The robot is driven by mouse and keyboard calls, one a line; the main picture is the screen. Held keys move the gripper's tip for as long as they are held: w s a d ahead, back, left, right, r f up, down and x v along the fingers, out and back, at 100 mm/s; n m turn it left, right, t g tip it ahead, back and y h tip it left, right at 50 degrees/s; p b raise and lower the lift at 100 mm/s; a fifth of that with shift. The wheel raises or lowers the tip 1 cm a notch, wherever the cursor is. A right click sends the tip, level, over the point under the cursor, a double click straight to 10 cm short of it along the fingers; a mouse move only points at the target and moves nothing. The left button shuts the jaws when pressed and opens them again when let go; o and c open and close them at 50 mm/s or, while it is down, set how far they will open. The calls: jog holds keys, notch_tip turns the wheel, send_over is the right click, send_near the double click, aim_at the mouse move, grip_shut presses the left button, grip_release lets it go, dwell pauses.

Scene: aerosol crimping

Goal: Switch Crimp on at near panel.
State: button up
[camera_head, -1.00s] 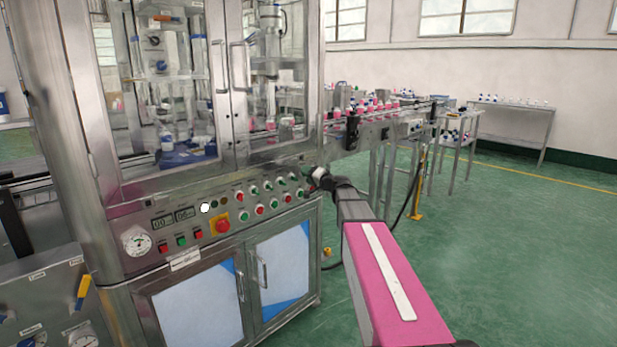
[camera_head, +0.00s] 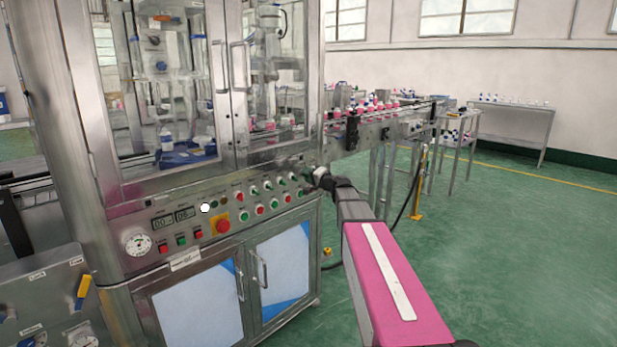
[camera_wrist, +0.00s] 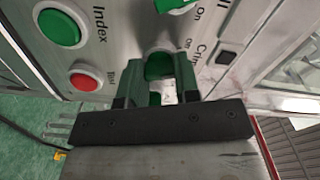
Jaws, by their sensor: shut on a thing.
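The near panel (camera_head: 200,235) is the sloped metal control face of the machine, with rows of buttons and green selector switches. The green Crimp selector switch (camera_wrist: 158,66) sits by that label, between my fingers. My gripper (camera_wrist: 160,88) is shut on this switch, and the fingers hide part of it. In the head view my gripper (camera_head: 316,178) is at the right end of the panel's upper switch row. Which way the switch points cannot be told.
A green Index button (camera_wrist: 60,27) and a red button (camera_wrist: 84,78) lie left of my gripper in the wrist view. Another green switch (camera_wrist: 176,4) is at the top edge. A red emergency button (camera_head: 221,225) is farther left. A conveyor with bottles (camera_head: 378,122) runs behind.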

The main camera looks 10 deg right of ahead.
jog(key=shift+m, duration=4.9)
jog(key=o, duration=0.9)
jog(key=v, duration=1.1)
